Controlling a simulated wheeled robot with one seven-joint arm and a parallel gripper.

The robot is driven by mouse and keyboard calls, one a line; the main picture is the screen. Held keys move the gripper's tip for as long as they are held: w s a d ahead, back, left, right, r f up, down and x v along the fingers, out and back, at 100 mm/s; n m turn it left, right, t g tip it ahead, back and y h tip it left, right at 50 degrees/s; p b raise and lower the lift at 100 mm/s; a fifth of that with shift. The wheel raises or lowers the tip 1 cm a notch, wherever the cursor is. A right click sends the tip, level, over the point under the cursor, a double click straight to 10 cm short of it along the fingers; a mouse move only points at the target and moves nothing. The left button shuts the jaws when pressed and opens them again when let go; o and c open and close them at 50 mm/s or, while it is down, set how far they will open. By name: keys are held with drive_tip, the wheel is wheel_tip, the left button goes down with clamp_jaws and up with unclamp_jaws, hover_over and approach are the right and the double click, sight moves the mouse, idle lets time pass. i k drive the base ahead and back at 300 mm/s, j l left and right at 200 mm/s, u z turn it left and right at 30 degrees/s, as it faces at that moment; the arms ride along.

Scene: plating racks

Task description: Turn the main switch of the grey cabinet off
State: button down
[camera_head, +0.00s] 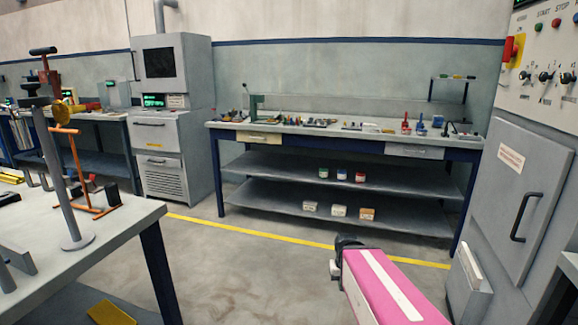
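The grey cabinet (553,160) stands at the right edge, partly cut off by the frame. Its main switch looks to be the red knob on a yellow plate (511,50), high on the left of the sloped panel. The knob's exact turn position is too small to read. My pink arm with a white stripe reaches in from the bottom right. A black part at its far end (349,242) may be my gripper; fingers cannot be made out. It is well below and left of the switch, apart from the cabinet, and nothing visible is held.
The cabinet panel also has black knobs (546,77) and coloured buttons (556,22); its door has a dark handle (526,217). A workbench (330,130) stands at the back, a table (100,228) with racks at the left. The floor between is open.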

sight(511, 49)
drive_tip(key=z, duration=1)
